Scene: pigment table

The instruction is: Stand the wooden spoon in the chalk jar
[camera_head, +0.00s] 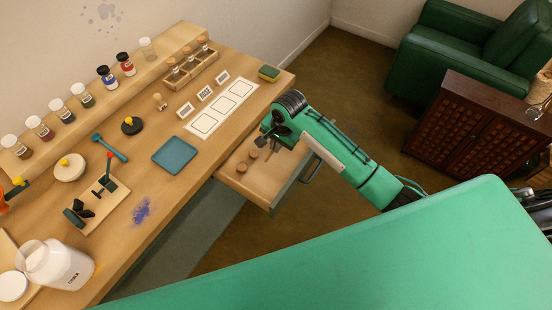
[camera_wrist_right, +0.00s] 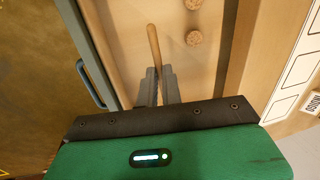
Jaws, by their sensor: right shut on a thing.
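The wooden spoon (camera_wrist_right: 153,45) is between the fingers of my right gripper (camera_wrist_right: 158,88) in the right wrist view. Its pale stick-like end points away from the gripper; the rest is hidden by the fingers. In the head view my right gripper (camera_head: 276,137) is over the open drawer (camera_head: 283,182), and the spoon cannot be made out there. The chalk jar (camera_head: 68,268), white with a dark label, stands at the near left end of the table, far from my right gripper. A white round lid (camera_head: 12,287) lies beside it. My left gripper is not in view.
Corks (camera_wrist_right: 194,37) lie in the drawer near the spoon. The table holds a blue tray (camera_head: 175,155), white cards (camera_head: 222,107), a wooden stand (camera_head: 101,203) and a blue powder patch (camera_head: 141,210). Several pigment jars (camera_head: 84,95) line the back shelf. A blue drawer handle (camera_wrist_right: 90,84) stands out in front.

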